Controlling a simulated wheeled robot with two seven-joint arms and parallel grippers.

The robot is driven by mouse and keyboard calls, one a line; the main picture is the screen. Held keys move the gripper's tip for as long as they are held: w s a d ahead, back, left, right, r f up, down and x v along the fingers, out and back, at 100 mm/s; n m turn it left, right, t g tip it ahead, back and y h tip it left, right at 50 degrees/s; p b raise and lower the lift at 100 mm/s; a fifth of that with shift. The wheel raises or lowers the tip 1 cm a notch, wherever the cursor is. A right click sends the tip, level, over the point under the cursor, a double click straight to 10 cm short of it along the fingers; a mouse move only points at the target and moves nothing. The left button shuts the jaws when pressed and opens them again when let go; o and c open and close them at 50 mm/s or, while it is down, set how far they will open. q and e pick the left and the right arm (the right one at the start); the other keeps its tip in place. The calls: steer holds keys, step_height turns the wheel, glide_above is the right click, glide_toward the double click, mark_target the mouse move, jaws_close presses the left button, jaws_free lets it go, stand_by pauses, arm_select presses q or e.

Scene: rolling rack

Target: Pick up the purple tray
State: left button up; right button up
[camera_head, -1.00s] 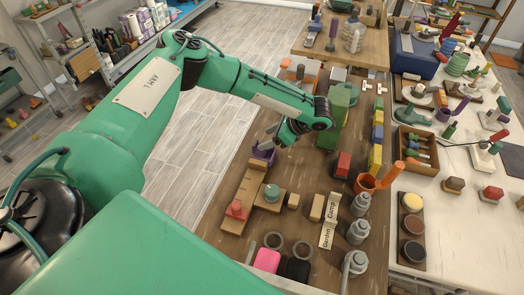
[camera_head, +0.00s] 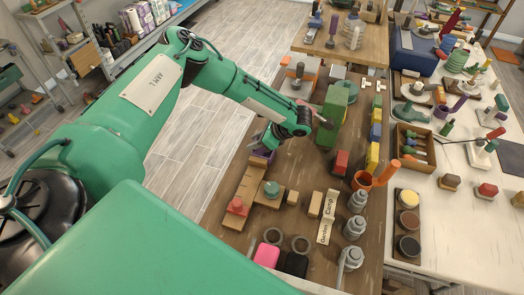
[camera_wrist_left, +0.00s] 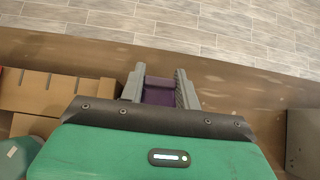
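The small purple tray (camera_head: 262,154) sits on the wooden bench near its left edge, just beyond the long wooden block. My left gripper (camera_head: 265,143) reaches down to it from above and partly hides it. In the left wrist view the purple tray (camera_wrist_left: 160,93) shows between the two grey fingers of my left gripper (camera_wrist_left: 160,84). The fingers are spread, one on each side of the tray. I cannot tell whether they touch its sides. My right gripper is not in view.
A long wooden block (camera_head: 244,190) with a red knob (camera_head: 237,205) lies close on the near side. The floor is open to the left.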

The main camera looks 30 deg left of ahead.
arm_select(q)
steer(key=c, duration=0.4)
steer(key=shift+o, duration=0.2)
steer(key=shift+r, duration=0.15)
steer(key=shift+r, duration=0.3)
step_height(320, 180, up, 19)
steer(key=b, duration=0.4)
